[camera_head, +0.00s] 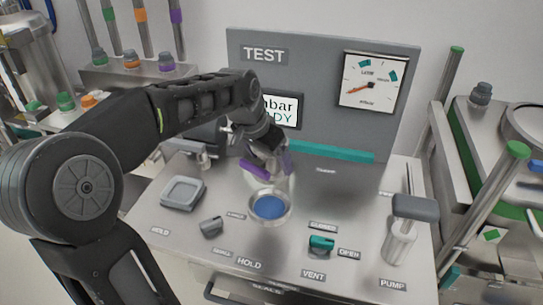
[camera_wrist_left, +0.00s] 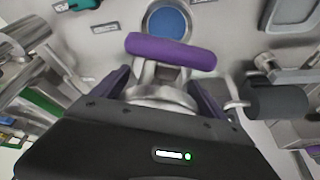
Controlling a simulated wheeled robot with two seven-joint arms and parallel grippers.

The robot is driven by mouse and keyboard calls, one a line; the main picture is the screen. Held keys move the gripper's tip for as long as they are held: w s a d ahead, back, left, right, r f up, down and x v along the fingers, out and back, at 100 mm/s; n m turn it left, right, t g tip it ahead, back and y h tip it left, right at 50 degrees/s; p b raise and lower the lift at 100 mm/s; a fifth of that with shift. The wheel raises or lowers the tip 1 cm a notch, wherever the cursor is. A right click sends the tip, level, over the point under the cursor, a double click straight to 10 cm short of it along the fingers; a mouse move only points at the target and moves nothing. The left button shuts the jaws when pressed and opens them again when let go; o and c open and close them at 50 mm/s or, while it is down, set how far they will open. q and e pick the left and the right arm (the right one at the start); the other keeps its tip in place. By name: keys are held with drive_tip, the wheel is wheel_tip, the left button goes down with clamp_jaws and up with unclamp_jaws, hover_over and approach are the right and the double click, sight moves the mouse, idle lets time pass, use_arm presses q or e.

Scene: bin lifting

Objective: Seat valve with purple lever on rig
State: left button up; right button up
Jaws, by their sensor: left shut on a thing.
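My left gripper (camera_head: 268,158) is shut on the valve with the purple lever (camera_head: 252,168). In the head view the arm and gripper hide much of the valve. In the left wrist view the purple lever (camera_wrist_left: 170,52) lies across the view in front of the jaws, with the valve's round metal body (camera_wrist_left: 165,97) between the fingers. The test rig (camera_head: 345,215) has a round metal seat with a blue centre (camera_head: 269,207). The held valve is just behind that seat in the head view; I cannot tell its exact height. The blue seat also shows in the left wrist view (camera_wrist_left: 169,22). My right gripper is not in view.
On the rig are a grey square dish (camera_head: 182,193), a grey knob (camera_head: 211,227), a teal vent knob (camera_head: 321,243) and a pump with a grey handle (camera_head: 415,208). The back panel carries a dial gauge (camera_head: 371,80). Pipes and equipment stand on both sides.

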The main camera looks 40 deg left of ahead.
use_arm(q)
drive_tip(key=shift+w, duration=0.1)
wheel_tip(320, 180, down, 8)
drive_tip(key=b, duration=0.6)
drive_tip(key=shift+r, duration=0.15)
drive_tip(key=shift+s+f+b, duration=0.25)
drive_tip(key=shift+f+b, duration=0.05)
idle(1.0)
drive_tip(key=shift+f+b, duration=1.65)
drive_tip(key=shift+f, duration=0.4)
idle(1.1)
idle(0.3)
drive_tip(key=o, duration=1.8)
drive_tip(key=shift+o, duration=0.8)
drive_tip(key=shift+s+f, duration=0.1)
drive_tip(key=shift+f, duration=0.05)
drive_tip(key=shift+r+p, duration=3.4)
drive_tip(key=shift+r, duration=1.2)
